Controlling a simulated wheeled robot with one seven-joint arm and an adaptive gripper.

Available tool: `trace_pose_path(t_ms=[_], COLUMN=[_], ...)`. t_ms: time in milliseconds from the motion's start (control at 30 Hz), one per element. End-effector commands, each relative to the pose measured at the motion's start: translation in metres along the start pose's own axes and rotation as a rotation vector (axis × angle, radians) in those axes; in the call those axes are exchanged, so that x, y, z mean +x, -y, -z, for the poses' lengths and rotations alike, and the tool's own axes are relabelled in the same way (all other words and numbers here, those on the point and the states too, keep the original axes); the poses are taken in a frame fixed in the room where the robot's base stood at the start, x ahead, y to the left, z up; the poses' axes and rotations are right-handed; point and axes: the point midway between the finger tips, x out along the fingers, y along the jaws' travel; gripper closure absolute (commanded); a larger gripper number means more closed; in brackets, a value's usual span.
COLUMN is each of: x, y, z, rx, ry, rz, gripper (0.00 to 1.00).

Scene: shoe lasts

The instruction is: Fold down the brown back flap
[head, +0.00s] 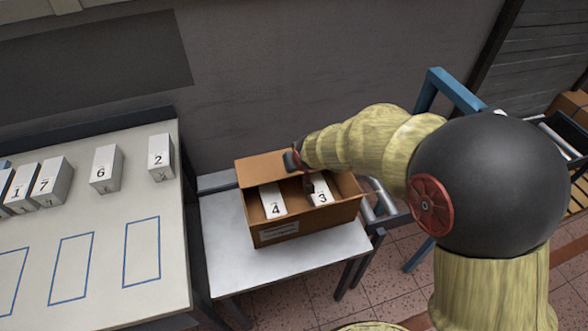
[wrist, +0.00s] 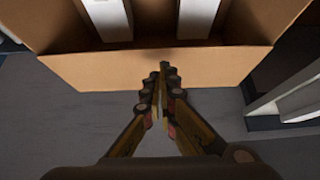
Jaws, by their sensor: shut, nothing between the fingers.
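The open brown carton (head: 310,228) holds two white boxes, number 4 (head: 273,201) and number 3 (head: 321,191). Its brown back flap (head: 262,167) is raised along the far side, partly hidden by my arm.
The carton stands on a light table (head: 230,265). A left table (head: 95,240) carries several numbered white boxes, such as 6 (head: 106,169) and 2 (head: 161,158), and blue outlines. A blue-framed roller conveyor (head: 447,88) is at the right. A grey wall is close behind.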

Motion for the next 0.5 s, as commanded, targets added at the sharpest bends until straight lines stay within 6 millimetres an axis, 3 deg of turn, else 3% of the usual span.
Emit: trace_pose_path(t_ms=[33,133,500], x=[-0.011,-0.013,-0.026], y=[0.0,0.0,0.0], z=[0.009,-0.022,-0.074], rx=[0.001,0.0,0.0], ry=[0.001,0.004,0.001], rz=[0.0,0.0,0.0], gripper=[1.0,1.0,1.0])
